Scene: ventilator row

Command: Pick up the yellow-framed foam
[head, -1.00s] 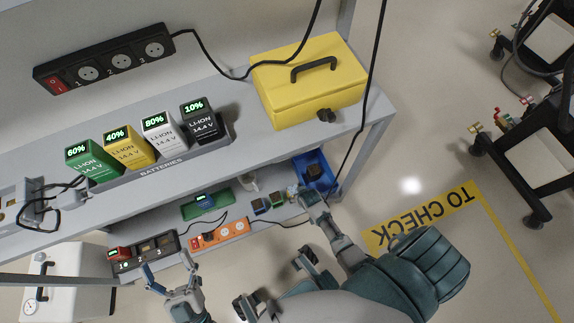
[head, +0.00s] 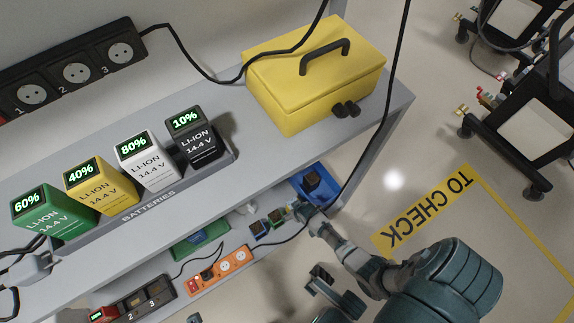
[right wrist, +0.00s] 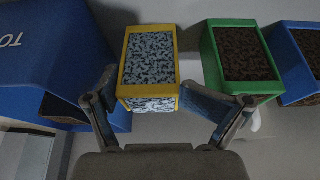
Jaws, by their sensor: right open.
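The yellow-framed foam (right wrist: 150,58) is a block with speckled grey-blue foam inside a yellow frame. It stands in the middle of the right wrist view, on the lower shelf. My right gripper (right wrist: 150,97) is open, with one finger at each side of the block's near end. In the head view my right gripper (head: 300,210) is at the lower shelf and mostly hides the foam. Only a small tip of what looks like my left gripper (head: 194,318) shows at the bottom edge; its jaws are out of frame.
A green-framed foam (right wrist: 240,90) and a blue-framed foam (right wrist: 280,75) stand to the right in the wrist view. A blue bin (right wrist: 60,55) holding dark foam is close on the left. The upper shelf (head: 240,185) overhangs, with batteries and a yellow case (head: 320,75).

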